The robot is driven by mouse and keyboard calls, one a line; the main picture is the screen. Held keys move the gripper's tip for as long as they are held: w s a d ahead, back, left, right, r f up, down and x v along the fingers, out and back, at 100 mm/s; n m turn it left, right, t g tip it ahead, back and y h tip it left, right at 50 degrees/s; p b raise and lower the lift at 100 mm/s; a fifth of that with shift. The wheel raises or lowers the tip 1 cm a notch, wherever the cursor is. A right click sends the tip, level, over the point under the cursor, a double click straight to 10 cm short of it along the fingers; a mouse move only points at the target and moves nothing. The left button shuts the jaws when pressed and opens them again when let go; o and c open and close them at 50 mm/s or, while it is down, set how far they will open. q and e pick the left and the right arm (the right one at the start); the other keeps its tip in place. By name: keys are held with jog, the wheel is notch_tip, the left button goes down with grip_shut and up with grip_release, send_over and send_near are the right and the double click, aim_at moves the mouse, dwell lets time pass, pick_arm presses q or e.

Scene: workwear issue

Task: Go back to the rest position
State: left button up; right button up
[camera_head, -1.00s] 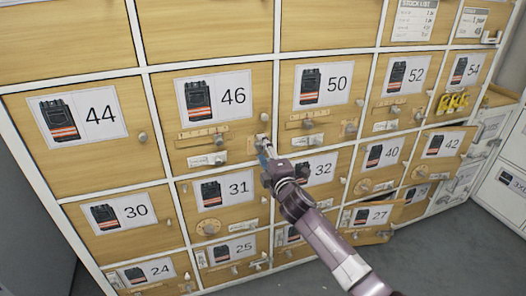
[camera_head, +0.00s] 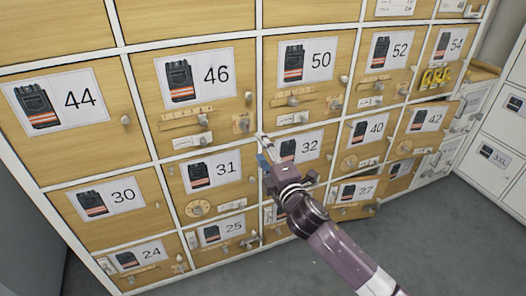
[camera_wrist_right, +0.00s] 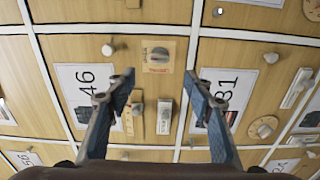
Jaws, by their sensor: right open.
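My right gripper (camera_head: 268,158) is in front of the locker wall in the head view, near the corner where doors 46 (camera_head: 195,88), 50 (camera_head: 300,62), 31 (camera_head: 212,181) and 32 (camera_head: 300,148) meet. In the right wrist view the gripper (camera_wrist_right: 163,82) shows its two blue-grey fingers spread apart with nothing between them. Behind the gap are door 46's small plate with a dark knob (camera_wrist_right: 158,55) and a latch (camera_wrist_right: 164,115). The right arm comes up from the lower right. My left gripper is in neither view.
Closed wooden doors with knobs, latches and dials fill most of the view. At the right, door 27 (camera_head: 352,190) and door 42 (camera_head: 428,118) appear to stand ajar. Yellow tags (camera_head: 436,77) hang below number 54. Grey floor (camera_head: 440,240) at the lower right is clear.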

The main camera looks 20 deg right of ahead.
jog(key=shift+s, duration=0.35)
